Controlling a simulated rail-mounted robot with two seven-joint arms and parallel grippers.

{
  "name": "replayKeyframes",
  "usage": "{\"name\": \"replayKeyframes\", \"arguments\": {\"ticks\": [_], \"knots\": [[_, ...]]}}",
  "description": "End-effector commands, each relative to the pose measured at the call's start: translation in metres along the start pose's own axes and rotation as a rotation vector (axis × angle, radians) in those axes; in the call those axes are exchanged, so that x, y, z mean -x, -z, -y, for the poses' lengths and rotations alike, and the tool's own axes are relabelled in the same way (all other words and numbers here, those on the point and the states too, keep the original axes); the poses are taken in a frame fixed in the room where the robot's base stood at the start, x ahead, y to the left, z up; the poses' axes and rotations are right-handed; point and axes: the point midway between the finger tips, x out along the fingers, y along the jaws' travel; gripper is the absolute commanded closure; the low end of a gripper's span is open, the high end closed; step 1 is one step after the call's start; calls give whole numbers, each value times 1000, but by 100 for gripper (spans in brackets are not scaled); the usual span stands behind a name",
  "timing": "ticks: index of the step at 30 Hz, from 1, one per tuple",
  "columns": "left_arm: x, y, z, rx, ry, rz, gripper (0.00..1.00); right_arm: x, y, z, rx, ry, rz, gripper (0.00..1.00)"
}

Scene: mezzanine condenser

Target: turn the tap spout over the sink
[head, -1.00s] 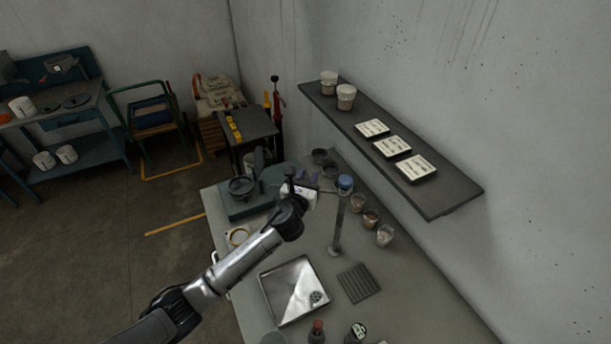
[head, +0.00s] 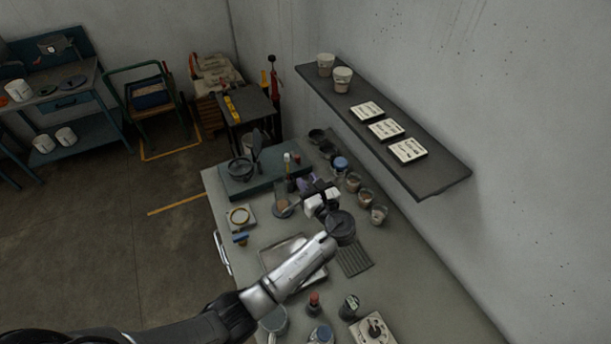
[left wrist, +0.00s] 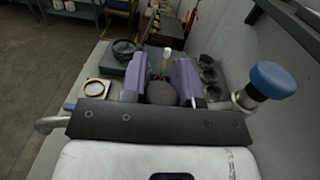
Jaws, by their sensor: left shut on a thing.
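The tap has a blue knob (head: 341,163) on top of a metal column at the back of the bench; the knob also shows at the right of the left wrist view (left wrist: 271,80). The curved metal spout end (left wrist: 50,124) sticks out left of my gripper, and its middle is hidden behind the gripper body. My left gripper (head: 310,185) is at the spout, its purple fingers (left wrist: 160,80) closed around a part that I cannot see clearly. The shallow metal sink (head: 270,258) lies nearer, largely covered by my left arm. My right gripper is not in view.
A ribbed grey mat (head: 355,258) lies right of the sink. Several small cups (head: 365,199) stand along the wall side. A dark green tray (head: 240,183) is behind left. Bottles (head: 313,304) stand in front. A wall shelf (head: 440,185) overhangs on the right.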

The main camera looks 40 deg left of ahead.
Motion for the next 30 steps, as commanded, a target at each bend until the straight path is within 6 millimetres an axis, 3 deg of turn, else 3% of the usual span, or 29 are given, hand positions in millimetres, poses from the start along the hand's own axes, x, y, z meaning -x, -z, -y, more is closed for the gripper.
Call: {"name": "replayKeyframes", "arguments": {"ticks": [9,25,26,30], "knots": [[10,0,1,1,-98,-1,100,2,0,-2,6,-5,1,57],[12,0,1,0,-113,0,100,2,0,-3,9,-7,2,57],[12,0,1,0,-112,0,68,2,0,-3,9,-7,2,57],[12,0,1,0,-112,0,55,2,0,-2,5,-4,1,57]]}}
